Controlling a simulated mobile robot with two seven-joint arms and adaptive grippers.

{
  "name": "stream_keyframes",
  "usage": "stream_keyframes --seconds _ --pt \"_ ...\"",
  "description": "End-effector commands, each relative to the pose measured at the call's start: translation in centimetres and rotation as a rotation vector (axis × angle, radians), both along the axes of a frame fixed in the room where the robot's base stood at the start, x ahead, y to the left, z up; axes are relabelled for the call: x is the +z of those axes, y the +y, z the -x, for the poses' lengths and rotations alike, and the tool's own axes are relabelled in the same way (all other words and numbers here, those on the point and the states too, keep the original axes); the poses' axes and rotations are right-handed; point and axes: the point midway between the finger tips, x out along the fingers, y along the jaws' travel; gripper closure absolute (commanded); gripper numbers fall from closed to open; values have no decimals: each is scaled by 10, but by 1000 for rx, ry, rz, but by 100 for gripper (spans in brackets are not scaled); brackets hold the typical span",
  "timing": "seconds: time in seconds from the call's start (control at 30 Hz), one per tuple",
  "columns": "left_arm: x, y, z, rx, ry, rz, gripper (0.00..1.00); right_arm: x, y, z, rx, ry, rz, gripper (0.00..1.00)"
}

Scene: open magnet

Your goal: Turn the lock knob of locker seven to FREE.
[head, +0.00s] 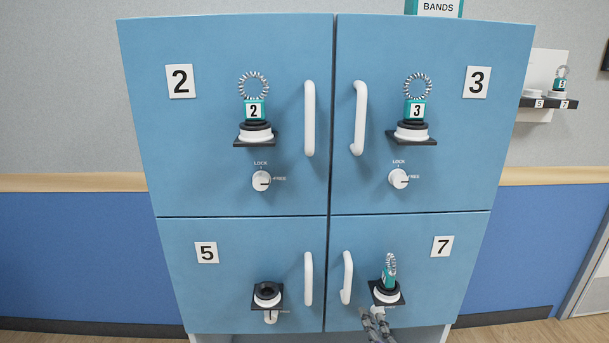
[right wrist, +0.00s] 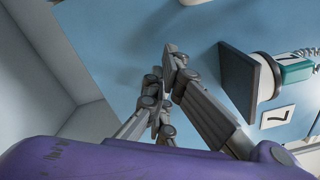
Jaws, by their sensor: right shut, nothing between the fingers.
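The locker seven door (head: 420,260) is the lower right one and is closed; its number plate (head: 442,246) also shows in the right wrist view (right wrist: 278,117). Its lock knob is largely hidden under the small black shelf (head: 402,300) and behind my right gripper, so I cannot tell its setting. My right gripper (head: 371,316) is shut and empty, just below that shelf. In the right wrist view its fingertips (right wrist: 174,54) are together in front of the blue door, left of the shelf (right wrist: 240,82); contact with the knob cannot be seen. My left gripper is not in view.
A teal-tagged coil band (head: 390,270) stands on locker seven's shelf, close above my right gripper. The white door handle (head: 347,277) is to its left. Locker five's knob (head: 270,317) and the knobs of lockers two (head: 261,181) and three (head: 398,179) show.

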Motion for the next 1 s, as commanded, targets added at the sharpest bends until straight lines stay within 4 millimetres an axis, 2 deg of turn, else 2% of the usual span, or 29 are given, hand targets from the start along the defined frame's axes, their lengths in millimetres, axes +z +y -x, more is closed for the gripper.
stream_keyframes --seconds 1.0 --pt "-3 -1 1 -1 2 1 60 0 -5 -4 2 0 -1 100"
